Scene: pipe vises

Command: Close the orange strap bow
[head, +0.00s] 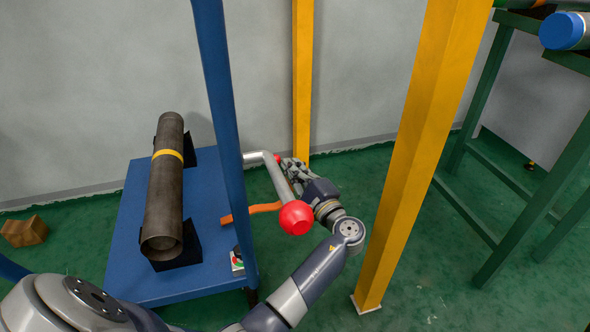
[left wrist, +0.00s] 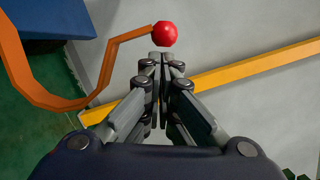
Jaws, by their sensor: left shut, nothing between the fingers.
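The orange strap bow (head: 252,210) shows only in part in the head view, running from the blue post toward a red ball. In the left wrist view the bow (left wrist: 68,101) is a curved orange band at the left, bending up to a red ball (left wrist: 165,34) at its end. It stands away from the pipe. My left gripper (head: 289,164) is beyond the bow and partly behind a grey lever (head: 280,180) with a red ball. In the left wrist view its fingers (left wrist: 160,58) are shut and empty, their tips just below the ball; contact is unclear. My right gripper is not in view.
A dark pipe (head: 164,196) with a yellow band lies on black supports on a blue table (head: 125,262). A blue post (head: 222,130) and two yellow posts (head: 415,150) stand nearby. A green stand (head: 490,140) is at the right. A brown block (head: 24,232) lies at the left.

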